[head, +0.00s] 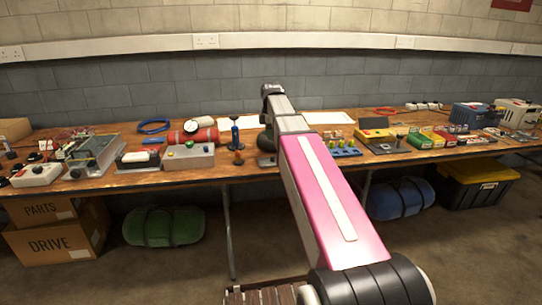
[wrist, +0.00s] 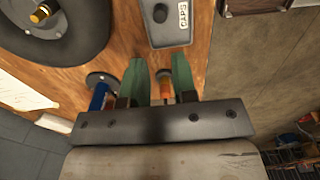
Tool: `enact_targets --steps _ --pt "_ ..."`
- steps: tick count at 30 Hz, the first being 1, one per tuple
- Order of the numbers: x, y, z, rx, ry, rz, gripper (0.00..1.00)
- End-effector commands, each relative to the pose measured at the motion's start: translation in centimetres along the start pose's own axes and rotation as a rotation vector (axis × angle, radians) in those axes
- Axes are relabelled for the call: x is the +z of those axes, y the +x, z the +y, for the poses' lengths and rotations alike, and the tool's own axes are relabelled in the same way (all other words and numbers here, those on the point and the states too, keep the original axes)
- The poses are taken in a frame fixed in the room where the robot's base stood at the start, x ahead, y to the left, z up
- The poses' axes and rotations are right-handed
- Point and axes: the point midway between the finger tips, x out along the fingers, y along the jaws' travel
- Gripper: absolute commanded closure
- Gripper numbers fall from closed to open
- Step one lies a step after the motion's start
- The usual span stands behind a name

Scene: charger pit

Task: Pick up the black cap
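A small round black cap (wrist: 160,13) sits on a grey tray labelled CAPS (wrist: 168,38), at the top of the wrist view. My gripper (wrist: 161,72) has two green fingers. They are apart, with their tips just below the tray in the picture and short of the cap. An orange-topped post (wrist: 166,86) shows in the gap between the fingers, and I cannot tell that either finger touches it. In the head view my arm hides the gripper and the cap.
A black wheel with a brass valve (wrist: 43,12) lies left of the tray. A blue post (wrist: 98,97) stands left of my fingers; it also shows in the head view (head: 235,134). The wooden table's edge (wrist: 205,45) runs right of the tray.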

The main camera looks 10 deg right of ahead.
Motion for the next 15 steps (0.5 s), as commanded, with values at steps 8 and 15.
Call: enact_targets --steps 8,15 --pt "0.0 2.4 -0.1 -0.001 -0.001 0.000 0.74" --pt "0.0 5.3 -0.1 -0.001 0.000 0.000 0.74"
